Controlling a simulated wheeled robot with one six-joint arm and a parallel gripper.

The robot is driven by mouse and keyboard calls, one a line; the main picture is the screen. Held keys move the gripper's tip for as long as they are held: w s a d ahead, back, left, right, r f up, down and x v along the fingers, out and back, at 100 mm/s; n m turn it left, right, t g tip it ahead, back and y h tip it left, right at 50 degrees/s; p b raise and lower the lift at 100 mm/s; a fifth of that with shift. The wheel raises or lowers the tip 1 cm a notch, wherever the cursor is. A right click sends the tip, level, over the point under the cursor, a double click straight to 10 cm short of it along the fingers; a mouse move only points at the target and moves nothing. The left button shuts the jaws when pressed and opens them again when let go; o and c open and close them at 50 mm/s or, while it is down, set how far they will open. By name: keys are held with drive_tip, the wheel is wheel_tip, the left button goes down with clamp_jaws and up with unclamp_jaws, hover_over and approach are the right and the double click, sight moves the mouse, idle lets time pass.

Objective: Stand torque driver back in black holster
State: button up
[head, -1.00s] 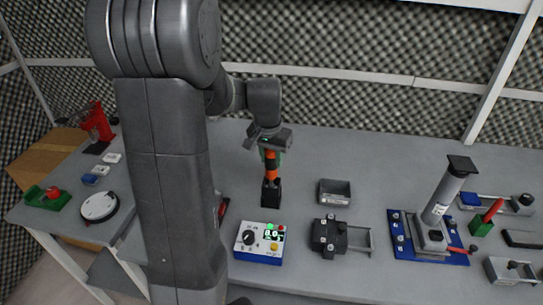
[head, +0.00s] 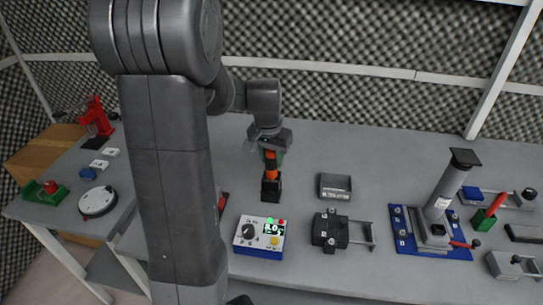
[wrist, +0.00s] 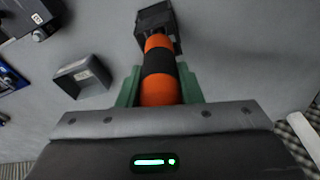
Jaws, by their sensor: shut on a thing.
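The torque driver, orange with a black band, stands upright in the head view (head: 270,166) and shows in the wrist view (wrist: 158,70). My gripper (head: 269,152) is shut on the driver's upper part from above; its green fingers flank the orange grip in the wrist view (wrist: 160,88). The black holster (head: 271,188) stands on the table under the driver, and also shows in the wrist view (wrist: 156,20). The driver's lower end is at the holster and hidden in it or behind its walls; I cannot tell how deep it sits.
A white and blue control box (head: 259,237) stands in front of the holster. A grey open bin (head: 335,187) and a black clamp fixture (head: 331,231) are to the right. A blue-based press stand (head: 430,232) is farther right. The table behind the holster is clear.

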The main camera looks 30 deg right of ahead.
drive_tip(key=shift+f+b, duration=0.75)
drive_tip(key=shift+f, duration=0.3)
drive_tip(key=o, duration=1.1)
drive_tip(key=r, duration=0.4)
drive_tip(key=a+r, duration=0.1)
drive_tip(key=r, duration=0.4)
drive_tip(key=s+r, duration=0.1)
drive_tip(key=r, duration=0.3)
drive_tip(key=shift+s+a+r, duration=0.1)
drive_tip(key=shift+a+r, duration=0.3)
drive_tip(key=shift+f, duration=0.1)
drive_tip(key=f, duration=0.4)
drive_tip(key=d+f, duration=0.1)
drive_tip(key=f, duration=0.4)
drive_tip(key=w+f, duration=0.1)
drive_tip(key=f, duration=0.3)
drive_tip(key=shift+w+d+f, duration=0.1)
drive_tip(key=shift+d+f, duration=0.25)
drive_tip(key=shift+d, duration=0.05)
drive_tip(key=shift+r+p, duration=0.3)
drive_tip(key=shift+r, duration=0.1)
